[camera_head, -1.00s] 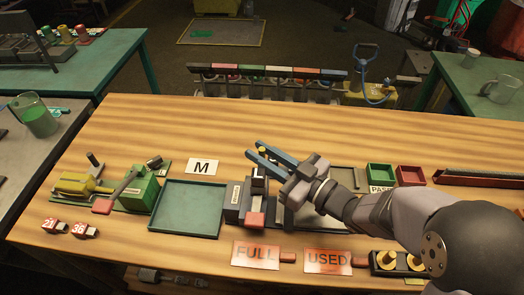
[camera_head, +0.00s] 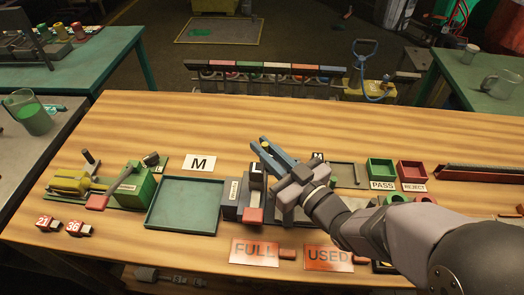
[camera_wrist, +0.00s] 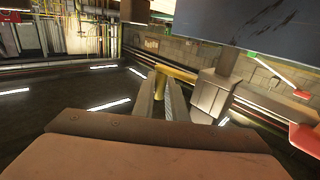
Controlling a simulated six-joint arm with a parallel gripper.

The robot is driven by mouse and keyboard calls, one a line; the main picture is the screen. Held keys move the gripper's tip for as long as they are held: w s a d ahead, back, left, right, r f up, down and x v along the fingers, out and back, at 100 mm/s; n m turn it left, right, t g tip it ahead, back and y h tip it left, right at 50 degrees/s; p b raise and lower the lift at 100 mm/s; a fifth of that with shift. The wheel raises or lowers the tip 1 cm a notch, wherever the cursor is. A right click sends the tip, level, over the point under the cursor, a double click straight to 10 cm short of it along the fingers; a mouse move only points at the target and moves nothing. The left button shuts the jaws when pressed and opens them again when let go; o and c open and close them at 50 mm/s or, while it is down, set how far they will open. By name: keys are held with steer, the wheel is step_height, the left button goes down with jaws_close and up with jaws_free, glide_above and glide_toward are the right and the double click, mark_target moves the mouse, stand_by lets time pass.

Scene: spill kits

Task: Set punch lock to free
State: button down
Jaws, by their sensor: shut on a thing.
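The punch (camera_head: 231,211) is a dark grey block-shaped tool near the middle of the bench, with a red end piece (camera_head: 253,215) and a white label reading L. My gripper (camera_head: 258,145) reaches over its right side from the lower right, fingers pointing to the upper left. In the wrist view a brass-coloured pin or handle (camera_wrist: 175,73) lies between the fingertips (camera_wrist: 163,85). My gripper is shut on it. In the head view the fingers hide this part, and my gripper hides the punch's right side. I cannot read the lock's setting.
A green tray (camera_head: 153,219) lies left of the punch, with a green lever device (camera_head: 143,184) beyond it. An M card (camera_head: 201,163) lies behind. FULL (camera_head: 254,252) and USED (camera_head: 327,257) cards lie in front. PASS (camera_head: 381,170) and REJECT (camera_head: 411,172) bins stand at the right.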

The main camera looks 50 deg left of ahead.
steer(key=shift+w+d+r+m+t+b, duration=0.1)
steer(key=shift+d+m+t+b, duration=0.2)
steer(key=shift+m+t, duration=0.4)
steer(key=shift+w+d+m+t+b, duration=0.1)
steer(key=shift+m+t+b, duration=0.3)
steer(key=shift+t, duration=0.6)
steer(key=c, duration=2)
jaws_free()
steer(key=shift+c, duration=0.2)
steer(key=shift+a+n+g+p, duration=0.15)
steer(key=shift+n+g+p, duration=0.15)
steer(key=shift+g+p, duration=0.1)
